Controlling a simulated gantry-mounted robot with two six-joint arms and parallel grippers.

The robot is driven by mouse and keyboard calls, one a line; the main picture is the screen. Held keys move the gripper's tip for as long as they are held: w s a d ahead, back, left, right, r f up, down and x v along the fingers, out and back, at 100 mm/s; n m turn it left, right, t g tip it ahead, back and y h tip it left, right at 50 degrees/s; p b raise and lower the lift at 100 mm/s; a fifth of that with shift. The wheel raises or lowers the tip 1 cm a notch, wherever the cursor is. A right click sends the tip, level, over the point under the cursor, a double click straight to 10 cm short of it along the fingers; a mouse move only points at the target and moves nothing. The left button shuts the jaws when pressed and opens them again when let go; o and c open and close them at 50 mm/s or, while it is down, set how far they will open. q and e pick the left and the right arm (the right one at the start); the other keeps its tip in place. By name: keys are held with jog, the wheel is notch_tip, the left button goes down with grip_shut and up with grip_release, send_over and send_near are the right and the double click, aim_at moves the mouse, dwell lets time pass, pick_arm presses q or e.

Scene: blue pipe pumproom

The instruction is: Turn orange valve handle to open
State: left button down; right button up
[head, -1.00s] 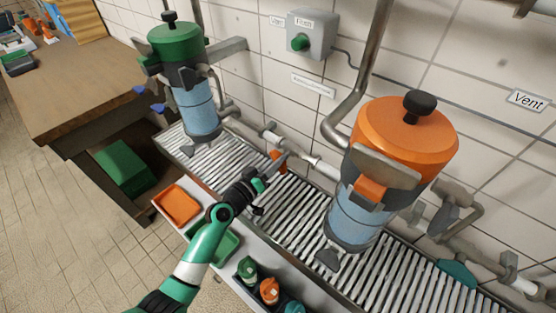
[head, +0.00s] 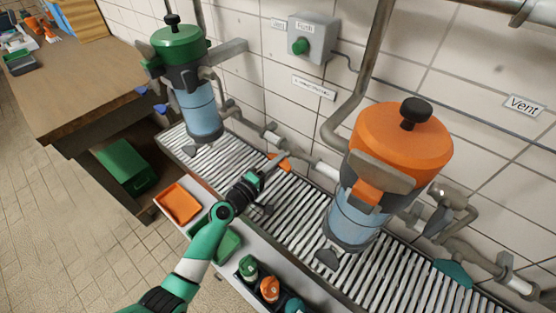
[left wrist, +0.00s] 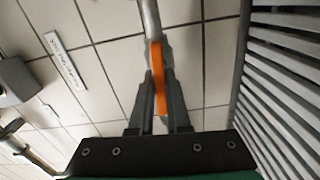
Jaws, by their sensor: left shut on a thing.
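The orange valve handle (head: 279,161) sits on the grey pipe low along the wall, between the green-topped and orange-topped vessels. It lies roughly along the pipe in the head view. My left gripper (head: 266,172) reaches it from the front. In the left wrist view, the handle (left wrist: 158,75) runs between the two fingers of my left gripper (left wrist: 159,90), which is shut on it. The pipe (left wrist: 150,20) shows beyond the fingertips. The valve body is partly hidden. My right gripper is in no view.
The orange-topped vessel (head: 402,142) stands to the right and the green-topped vessel (head: 179,43) to the left. A slatted grating (head: 300,215) lies below the pipe. A shelf with an orange tray (head: 179,204) and several bottles (head: 270,289) runs along its front.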

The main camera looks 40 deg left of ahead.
pick_arm(q)
jog(key=shift+n, duration=0.6)
jog(key=c, duration=0.9)
grip_release()
jog(key=shift+s, duration=0.3)
jog(key=s, duration=0.3)
jog(key=s+p, duration=0.1)
jog(key=s, duration=0.3)
jog(key=s+d+p, duration=0.1)
jog(key=s, duration=0.3)
